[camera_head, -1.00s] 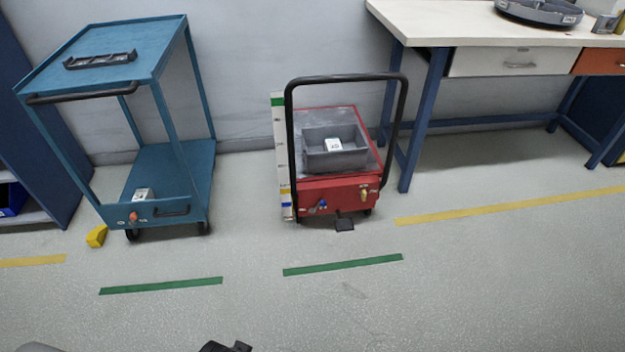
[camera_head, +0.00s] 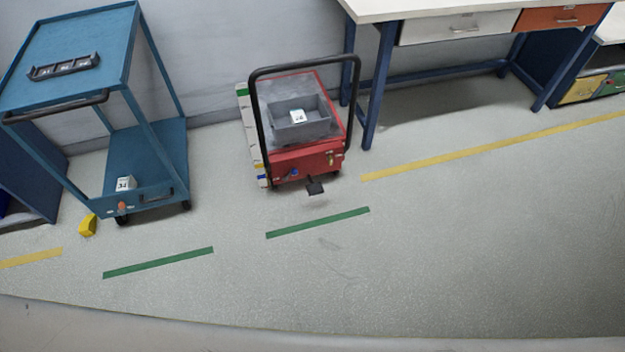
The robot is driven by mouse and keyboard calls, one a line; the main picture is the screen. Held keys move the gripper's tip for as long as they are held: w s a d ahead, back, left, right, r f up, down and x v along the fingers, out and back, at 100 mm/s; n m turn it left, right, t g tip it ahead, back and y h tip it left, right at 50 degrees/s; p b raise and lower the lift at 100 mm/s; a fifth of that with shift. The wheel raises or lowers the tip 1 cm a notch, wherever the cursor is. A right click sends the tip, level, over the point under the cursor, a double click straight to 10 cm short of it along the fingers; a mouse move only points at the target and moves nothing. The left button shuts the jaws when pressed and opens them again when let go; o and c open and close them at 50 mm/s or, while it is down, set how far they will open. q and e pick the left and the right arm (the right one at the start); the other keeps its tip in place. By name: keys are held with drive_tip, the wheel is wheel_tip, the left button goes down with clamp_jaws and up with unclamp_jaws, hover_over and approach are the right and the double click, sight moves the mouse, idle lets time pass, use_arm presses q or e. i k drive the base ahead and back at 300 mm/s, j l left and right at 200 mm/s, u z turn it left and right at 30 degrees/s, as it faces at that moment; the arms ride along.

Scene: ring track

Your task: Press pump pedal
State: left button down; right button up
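A small black pedal (camera_head: 315,187) sticks out at floor level from the front of a red lift cart (camera_head: 308,164). The cart stands against the wall, beside a striped upright scale (camera_head: 246,120). Neither of my grippers shows in the head view.
A blue two-shelf trolley (camera_head: 152,160) stands left of the cart, with a yellow wedge (camera_head: 88,225) at its wheel. A workbench (camera_head: 372,85) stands to the right. Green tape (camera_head: 318,222) marks the floor before the cart, and the floor there is clear.

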sight(314, 189)
drive_tip(key=i+l+u, duration=0.35)
drive_tip(key=i+l, duration=0.4)
drive_tip(key=i, duration=0.15)
drive_tip(key=i+l+u, duration=0.4)
drive_tip(key=i+l, duration=0.4)
drive_tip(key=l, duration=0.15)
